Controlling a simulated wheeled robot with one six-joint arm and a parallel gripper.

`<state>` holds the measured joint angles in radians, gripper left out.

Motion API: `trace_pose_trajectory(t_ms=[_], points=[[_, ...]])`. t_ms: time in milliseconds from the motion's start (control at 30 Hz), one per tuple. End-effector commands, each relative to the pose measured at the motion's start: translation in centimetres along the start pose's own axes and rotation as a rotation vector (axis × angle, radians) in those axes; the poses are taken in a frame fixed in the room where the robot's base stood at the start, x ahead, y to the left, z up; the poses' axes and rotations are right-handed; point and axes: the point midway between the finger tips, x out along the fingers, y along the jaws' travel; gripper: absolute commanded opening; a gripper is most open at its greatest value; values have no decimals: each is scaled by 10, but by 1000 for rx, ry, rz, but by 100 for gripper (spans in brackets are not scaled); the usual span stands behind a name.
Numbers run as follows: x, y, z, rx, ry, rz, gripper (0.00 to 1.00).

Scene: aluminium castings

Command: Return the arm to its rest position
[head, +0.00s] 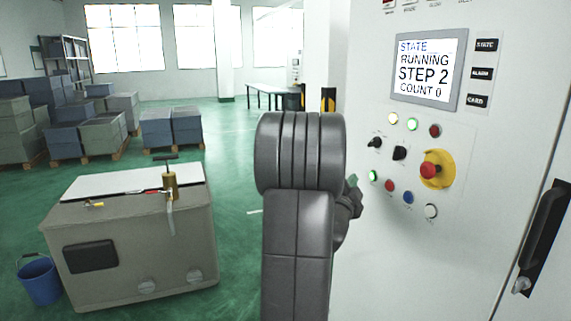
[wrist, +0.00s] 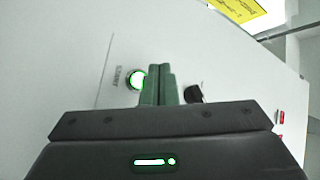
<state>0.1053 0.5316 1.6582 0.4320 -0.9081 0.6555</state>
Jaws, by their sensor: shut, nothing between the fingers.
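My arm rises in the middle of the head view, in front of the control cabinet (head: 352,270). My gripper shows mostly hidden behind the arm in the head view, with a green fingertip (head: 352,181) near the lower row of buttons. In the wrist view my gripper (wrist: 158,84) has its two green fingers together, with nothing between them. A lit green button (wrist: 136,79) appears just left of the fingertips and a black knob (wrist: 194,93) to their right. Whether the fingertips touch the panel I cannot tell. The cabinet screen (head: 427,68) reads STATE RUNNING, STEP 2, COUNT 0.
A red emergency stop (head: 430,170) on a yellow base and several buttons sit on the panel. A black door handle (head: 543,236) is at the right. A grey cart (head: 130,250) and a blue bucket (head: 40,281) stand at left. Green floor (head: 232,190) is open behind.

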Motion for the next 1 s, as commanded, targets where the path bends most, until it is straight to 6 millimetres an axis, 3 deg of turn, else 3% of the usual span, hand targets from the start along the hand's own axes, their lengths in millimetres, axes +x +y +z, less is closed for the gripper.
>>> trace_pose_trajectory(t_ms=[333,467,567,1000], points=[[1,7,0,2,0,-4,0],[-14,-9,11,3,-6,-5,0],[7,6,-6,-1,1,2,0],[-1,-5,0,0,-3,0,0]])
